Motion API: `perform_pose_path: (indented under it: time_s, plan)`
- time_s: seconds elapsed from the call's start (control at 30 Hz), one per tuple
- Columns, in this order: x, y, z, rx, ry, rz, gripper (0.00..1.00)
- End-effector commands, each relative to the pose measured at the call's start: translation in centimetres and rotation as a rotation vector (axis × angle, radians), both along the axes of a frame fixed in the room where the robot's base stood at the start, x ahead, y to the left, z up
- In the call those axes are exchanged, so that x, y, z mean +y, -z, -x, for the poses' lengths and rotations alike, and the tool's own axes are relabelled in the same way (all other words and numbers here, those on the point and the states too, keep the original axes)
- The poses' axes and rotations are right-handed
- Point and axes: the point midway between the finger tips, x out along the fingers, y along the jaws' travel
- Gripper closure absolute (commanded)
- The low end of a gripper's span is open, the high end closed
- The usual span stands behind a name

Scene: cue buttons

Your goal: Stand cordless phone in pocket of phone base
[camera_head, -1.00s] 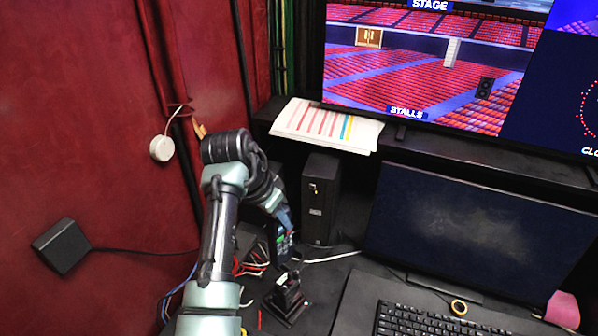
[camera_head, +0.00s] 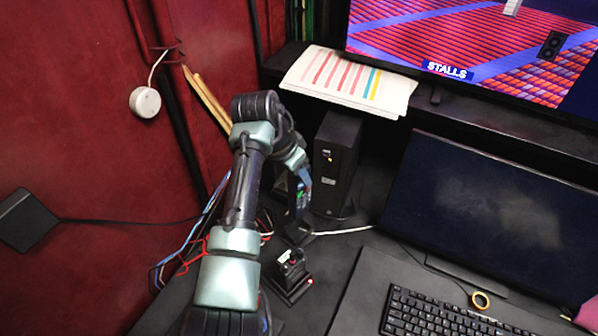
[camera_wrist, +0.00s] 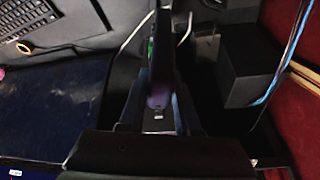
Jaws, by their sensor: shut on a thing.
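The cordless phone (camera_head: 300,198) is a dark slim handset with a small green and blue lit part. It is held roughly upright beside the black tower box. My gripper (camera_head: 302,178) is shut on its upper part. In the wrist view the phone (camera_wrist: 162,55) shows as a dark narrow bar between the fingers of my gripper (camera_wrist: 160,112). A small black block with red and white details (camera_head: 290,275) stands on the desk in front of the phone; it looks like the phone base, but its pocket is not clear. I cannot tell whether the phone's lower end touches anything.
The black tower box (camera_head: 337,165) stands close right of the phone. A dark monitor (camera_head: 480,210) and a keyboard (camera_head: 440,315) are further right. Loose red and blue cables (camera_head: 190,250) lie left of the block. A shelf with papers (camera_head: 345,80) is behind.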

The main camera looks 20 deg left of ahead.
Motion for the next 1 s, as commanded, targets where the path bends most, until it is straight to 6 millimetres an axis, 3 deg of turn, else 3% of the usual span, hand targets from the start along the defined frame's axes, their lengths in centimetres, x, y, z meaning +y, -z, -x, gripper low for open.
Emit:
perform_pose_path:
  time_s: [0.57,1.0]
  plan:
    - [0.0,4.4,0.0,-0.002,0.0,0.0,1.0]
    - [0.0,4.0,0.0,-0.004,0.0,0.001,1.0]
